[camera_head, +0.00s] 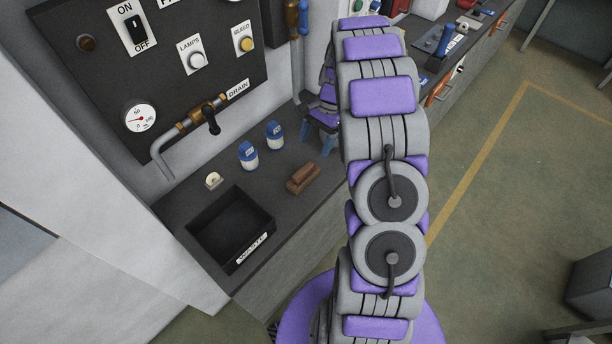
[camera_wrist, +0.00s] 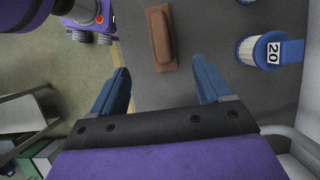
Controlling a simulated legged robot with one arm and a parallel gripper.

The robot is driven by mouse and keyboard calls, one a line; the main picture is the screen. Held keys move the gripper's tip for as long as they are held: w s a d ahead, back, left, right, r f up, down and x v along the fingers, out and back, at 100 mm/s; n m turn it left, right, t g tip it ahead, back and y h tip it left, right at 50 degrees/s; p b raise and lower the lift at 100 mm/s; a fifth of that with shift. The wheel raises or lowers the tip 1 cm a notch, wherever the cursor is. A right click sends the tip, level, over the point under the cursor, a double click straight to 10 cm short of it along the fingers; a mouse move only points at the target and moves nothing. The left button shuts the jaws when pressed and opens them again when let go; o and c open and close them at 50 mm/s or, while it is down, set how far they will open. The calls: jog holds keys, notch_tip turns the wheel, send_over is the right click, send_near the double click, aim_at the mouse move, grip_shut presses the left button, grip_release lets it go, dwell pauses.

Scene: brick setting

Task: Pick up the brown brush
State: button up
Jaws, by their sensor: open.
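The brown brush (camera_head: 303,178) lies on the dark counter, to the right of the waste bin and near the counter's front edge. In the wrist view the brush (camera_wrist: 161,38) is a brown block with a raised handle, beyond my fingertips and roughly between their lines. My gripper (camera_wrist: 161,78) is open, its two blue fingers spread with nothing between them. In the head view my gripper (camera_head: 318,138) is partly hidden behind my arm, over the counter to the right of the brush. The brush and fingers are apart.
Two blue-and-white containers (camera_head: 248,155) (camera_head: 275,135) stand behind the brush; one shows in the wrist view (camera_wrist: 270,50), marked 20. A black waste bin (camera_head: 229,229) is at left. A pipe with a drain valve (camera_head: 209,115) juts from the panel.

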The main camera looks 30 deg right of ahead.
aim_at(304, 168)
jog(key=a+f, duration=0.1)
jog(key=f, duration=0.1)
jog(key=a+f, duration=0.2)
jog(key=s+a+f+b, duration=0.1)
jog(key=f, duration=0.1)
jog(key=shift+a, duration=0.3)
jog(key=shift+a+f, duration=0.15)
jog(key=shift+f, duration=0.15)
jog(key=shift+d+f, duration=0.6)
jog(key=shift+d, duration=0.05)
jog(key=b+x, duration=0.1)
jog(key=x, duration=0.3)
jog(key=shift+a+f, duration=0.2)
jog(key=shift+a, duration=0.35)
jog(key=shift+d+f, duration=0.1)
jog(key=shift+d, duration=0.55)
jog(key=c, duration=0.6)
jog(key=shift+a, duration=0.5)
jog(key=c, duration=0.7)
jog(key=shift+o, duration=0.2)
jog(key=shift+d, duration=0.15)
